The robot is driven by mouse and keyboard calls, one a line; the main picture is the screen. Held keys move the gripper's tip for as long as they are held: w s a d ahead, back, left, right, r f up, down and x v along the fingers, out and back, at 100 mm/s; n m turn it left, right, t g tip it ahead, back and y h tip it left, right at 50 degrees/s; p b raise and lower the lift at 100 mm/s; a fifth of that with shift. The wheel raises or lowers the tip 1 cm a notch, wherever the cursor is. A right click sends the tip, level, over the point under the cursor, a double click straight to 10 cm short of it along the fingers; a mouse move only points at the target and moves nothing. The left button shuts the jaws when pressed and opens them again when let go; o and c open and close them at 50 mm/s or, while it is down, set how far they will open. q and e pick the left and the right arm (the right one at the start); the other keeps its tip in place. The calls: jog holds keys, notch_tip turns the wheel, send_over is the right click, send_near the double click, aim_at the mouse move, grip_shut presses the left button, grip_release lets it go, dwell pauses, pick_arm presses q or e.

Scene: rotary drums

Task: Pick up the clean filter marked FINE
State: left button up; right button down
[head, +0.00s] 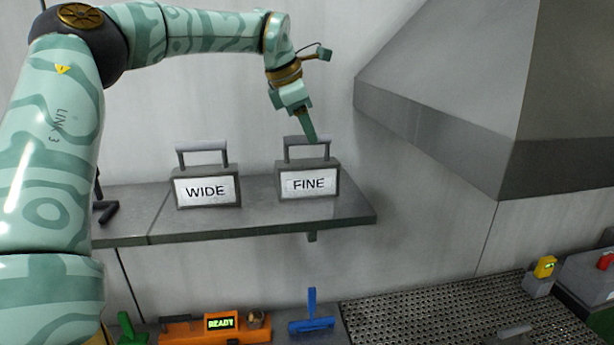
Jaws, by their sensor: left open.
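The filter marked FINE (309,184) stands upright on a grey wall shelf (262,219), near its right end. It has a grey frame, a white label and a raised bar handle on top. The filter marked WIDE (206,190) stands to its left on the same shelf and looks alike. My left gripper (311,139) is at the handle of the FINE filter, pointing down. Its jaws are open, and I cannot tell whether they straddle the handle or touch it. My right gripper is not in view.
A grey hood (450,105) juts out to the right of the shelf. Below are an orange device reading READY (221,323), a blue-handled tool (312,316), a perforated metal grate (450,313) and a yellow device (544,267). A dark object (105,210) is on the shelf's left, partly hidden by my arm.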

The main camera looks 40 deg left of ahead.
aim_at(307, 166)
pick_arm(q)
jog(key=x, duration=0.4)
jog(key=shift+w+d+f+p, duration=0.15)
jog(key=shift+w+p, duration=0.1)
jog(key=shift+p, duration=0.15)
grip_shut()
